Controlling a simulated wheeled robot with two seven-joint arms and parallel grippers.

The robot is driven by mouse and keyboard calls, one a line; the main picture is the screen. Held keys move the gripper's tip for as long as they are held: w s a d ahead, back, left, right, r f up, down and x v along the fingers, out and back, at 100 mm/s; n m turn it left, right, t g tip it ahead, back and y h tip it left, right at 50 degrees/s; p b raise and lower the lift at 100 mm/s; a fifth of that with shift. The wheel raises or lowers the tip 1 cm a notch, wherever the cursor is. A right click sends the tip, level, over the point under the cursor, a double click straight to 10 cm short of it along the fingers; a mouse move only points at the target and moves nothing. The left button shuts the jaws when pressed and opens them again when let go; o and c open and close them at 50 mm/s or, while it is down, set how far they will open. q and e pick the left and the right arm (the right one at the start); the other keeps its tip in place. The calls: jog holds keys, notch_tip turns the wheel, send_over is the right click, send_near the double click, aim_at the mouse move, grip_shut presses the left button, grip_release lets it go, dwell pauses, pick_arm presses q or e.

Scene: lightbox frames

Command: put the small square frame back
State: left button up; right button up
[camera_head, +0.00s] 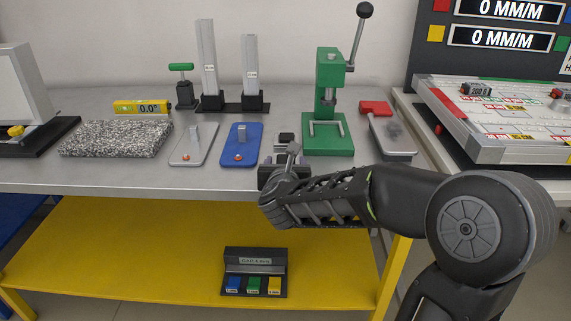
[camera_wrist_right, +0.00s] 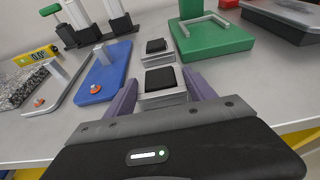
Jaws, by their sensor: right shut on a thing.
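My right gripper (camera_head: 285,168) is at the front edge of the grey bench, left of the green press. In the right wrist view its two purple fingers (camera_wrist_right: 162,98) are closed on a small square frame (camera_wrist_right: 160,82), silver with a black middle. A second, similar silver piece with a black top (camera_wrist_right: 156,47) sits on the bench just beyond it; it also shows in the head view (camera_head: 285,138). The underside of the held frame is hidden, so I cannot tell whether it touches the bench. My left gripper is not in view.
A blue plate (camera_head: 240,152) and a grey plate (camera_head: 188,156), each with a post, lie left of my gripper. A green press (camera_head: 328,136) stands to the right. A granite slab (camera_head: 115,138) is farther left. A yellow shelf (camera_head: 150,250) is below.

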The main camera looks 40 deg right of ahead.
jog(key=o, duration=1.5)
jog(key=shift+r, duration=0.1)
jog(key=shift+r+p, duration=0.15)
jog(key=shift+p, duration=0.25)
jog(key=v, duration=1.2)
jog(key=shift+p, duration=0.45)
